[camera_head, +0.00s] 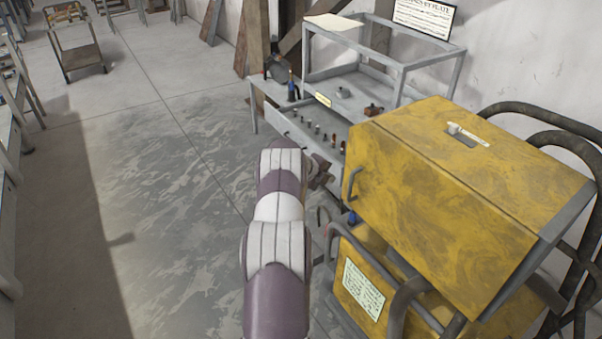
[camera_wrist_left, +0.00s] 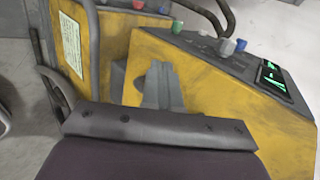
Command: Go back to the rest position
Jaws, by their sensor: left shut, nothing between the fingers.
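My left arm reaches up through the middle of the head view, and my left gripper (camera_head: 321,172) shows as a small dark shape at its far end, beside the yellow cabinet. In the left wrist view the grey fingers of the left gripper (camera_wrist_left: 160,72) are together, with nothing between them. They show in front of a yellow machine body (camera_wrist_left: 190,75). My right gripper is in neither view.
The yellow cabinet (camera_head: 455,190) with thick dark tubes stands close on the right. Behind it is a grey workbench (camera_head: 290,122) with small parts. The wrist view shows a green-lit display (camera_wrist_left: 275,75) and coloured knobs. Open floor (camera_head: 150,220) lies to the left.

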